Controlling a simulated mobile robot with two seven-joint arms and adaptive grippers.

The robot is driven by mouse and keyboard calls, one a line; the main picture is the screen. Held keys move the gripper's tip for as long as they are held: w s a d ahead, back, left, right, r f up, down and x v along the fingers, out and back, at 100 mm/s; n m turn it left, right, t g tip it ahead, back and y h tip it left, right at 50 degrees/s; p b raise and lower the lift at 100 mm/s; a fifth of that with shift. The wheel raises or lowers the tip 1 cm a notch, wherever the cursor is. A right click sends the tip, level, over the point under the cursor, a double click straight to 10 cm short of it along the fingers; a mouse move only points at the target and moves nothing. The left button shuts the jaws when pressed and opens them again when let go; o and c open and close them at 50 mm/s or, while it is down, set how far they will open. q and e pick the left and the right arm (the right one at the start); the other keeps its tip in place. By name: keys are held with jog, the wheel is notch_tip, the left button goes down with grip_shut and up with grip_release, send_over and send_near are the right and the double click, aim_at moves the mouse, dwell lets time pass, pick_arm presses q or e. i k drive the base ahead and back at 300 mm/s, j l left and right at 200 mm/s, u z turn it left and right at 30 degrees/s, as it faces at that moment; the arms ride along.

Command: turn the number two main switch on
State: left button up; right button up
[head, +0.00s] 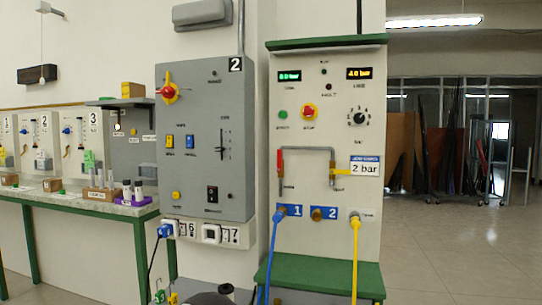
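A grey electrical panel (205,205) marked with a black number 2 plate (235,64) hangs on the wall left of centre. Its red rotary main switch (168,92) on a yellow backing sits at the upper left of the panel. The knob is too small to tell its exact setting. Neither of my grippers shows; a dark rounded shape at the bottom edge is too cut off to identify.
A supply station (325,240) with a red emergency button (309,111), a blue hose (275,250) and a yellow hose (355,255) stands to the right. Numbered sockets (211,233) sit below the panel. A workbench (100,208) stands left. Open floor (450,260) lies right.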

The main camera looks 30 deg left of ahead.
aim_at(168, 93)
jog(key=u, duration=1.55)
